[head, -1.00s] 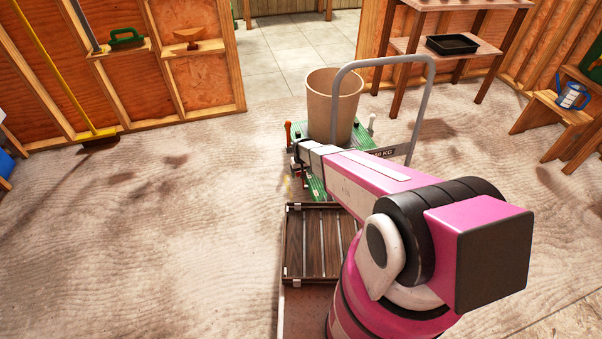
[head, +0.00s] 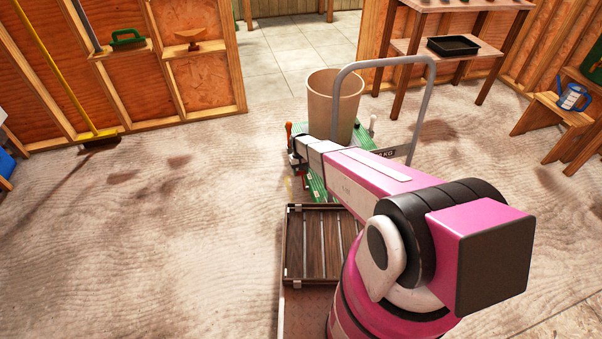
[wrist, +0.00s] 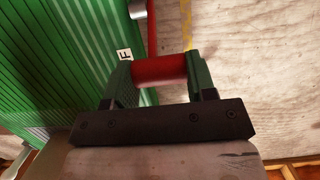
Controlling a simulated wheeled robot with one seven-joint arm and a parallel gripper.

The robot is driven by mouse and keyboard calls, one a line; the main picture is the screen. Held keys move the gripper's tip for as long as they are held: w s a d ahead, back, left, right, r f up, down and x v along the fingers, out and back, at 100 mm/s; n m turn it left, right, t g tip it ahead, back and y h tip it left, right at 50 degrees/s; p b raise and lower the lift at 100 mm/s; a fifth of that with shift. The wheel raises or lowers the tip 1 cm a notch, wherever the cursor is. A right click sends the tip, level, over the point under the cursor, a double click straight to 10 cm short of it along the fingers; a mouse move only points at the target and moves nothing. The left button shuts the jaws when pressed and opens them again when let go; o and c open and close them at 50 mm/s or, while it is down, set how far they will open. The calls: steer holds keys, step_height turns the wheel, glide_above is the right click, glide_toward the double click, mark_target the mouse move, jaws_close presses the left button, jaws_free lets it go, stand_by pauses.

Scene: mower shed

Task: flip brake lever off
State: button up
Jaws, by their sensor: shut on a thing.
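The brake lever (wrist: 158,69) shows in the wrist view as a red bar lying crosswise between my two fingers. My gripper (wrist: 160,75) is shut on it, one green-padded finger at each end of the visible bar. The lever belongs to a green ribbed platform cart, whose deck (wrist: 60,60) fills the left of the wrist view. A white label (wrist: 124,55) with an "F" sits at the deck edge, partly hidden by a finger. In the head view my gripper (head: 298,168) is at the cart's left side, small and partly hidden by my arm.
A large tan bin (head: 334,100) stands on the cart, behind a grey push handle (head: 420,110). An upright orange-red handle (head: 289,130) and a white-topped one (head: 372,122) stand at the cart's sides. A slatted wooden tray (head: 310,245) is nearer. The floor at left is open.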

steer(key=o, duration=1.3)
steer(key=v, duration=1)
steer(key=shift+w+r, duration=0.1)
steer(key=shift+r, duration=0.25)
